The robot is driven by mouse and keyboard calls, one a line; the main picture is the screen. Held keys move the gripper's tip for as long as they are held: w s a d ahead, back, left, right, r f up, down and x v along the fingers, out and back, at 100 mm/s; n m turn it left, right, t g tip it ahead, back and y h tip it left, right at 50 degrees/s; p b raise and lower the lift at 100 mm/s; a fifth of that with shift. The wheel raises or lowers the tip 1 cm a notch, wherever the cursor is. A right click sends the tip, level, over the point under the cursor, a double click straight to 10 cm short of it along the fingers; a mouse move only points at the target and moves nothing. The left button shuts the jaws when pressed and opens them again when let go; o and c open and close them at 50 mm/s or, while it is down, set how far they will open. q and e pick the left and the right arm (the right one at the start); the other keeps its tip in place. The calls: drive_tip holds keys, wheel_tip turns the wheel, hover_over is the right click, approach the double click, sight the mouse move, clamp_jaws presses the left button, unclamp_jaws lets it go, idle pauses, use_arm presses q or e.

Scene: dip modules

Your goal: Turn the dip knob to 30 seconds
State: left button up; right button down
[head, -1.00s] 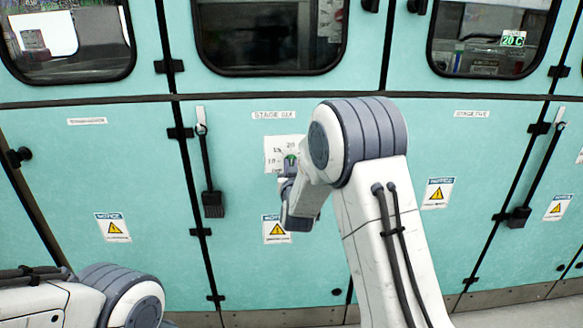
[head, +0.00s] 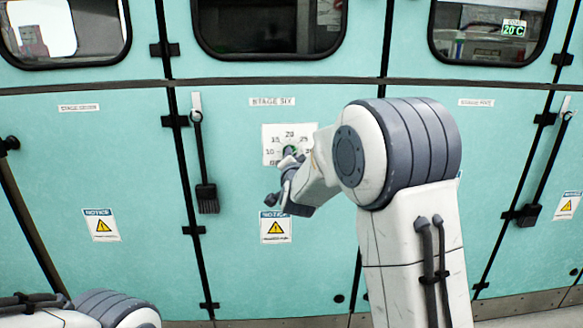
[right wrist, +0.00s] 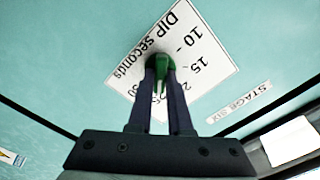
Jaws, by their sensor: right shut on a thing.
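The green dip knob (head: 289,150) sits on a white dial plate (head: 270,132) below the "STAGE SIX" label. In the right wrist view, the knob (right wrist: 162,64) is between the fingertips of my right gripper (right wrist: 160,72), which is shut on it. The right gripper (head: 287,162) also shows in the head view, reaching the dial from below. The numbers 10, 15 and 20 are readable on the plate (right wrist: 200,30) in the wrist view. The fingers and arm hide part of the scale, and I cannot tell the knob's exact setting. My left gripper is out of view.
The teal cabinet front (head: 120,150) stands close ahead, with windows above. A notice sticker (head: 275,228) is below the dial.

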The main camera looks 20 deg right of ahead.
drive_tip(key=shift+f+m+b, duration=0.2)
drive_tip(key=shift+m+b, duration=3.9)
drive_tip(key=shift+b, duration=0.1)
drive_tip(key=c, duration=0.8)
unclamp_jaws()
drive_tip(key=shift+c, duration=0.2)
drive_tip(key=p+v, duration=0.1)
drive_tip(key=v, duration=0.9)
drive_tip(key=shift+s, duration=0.25)
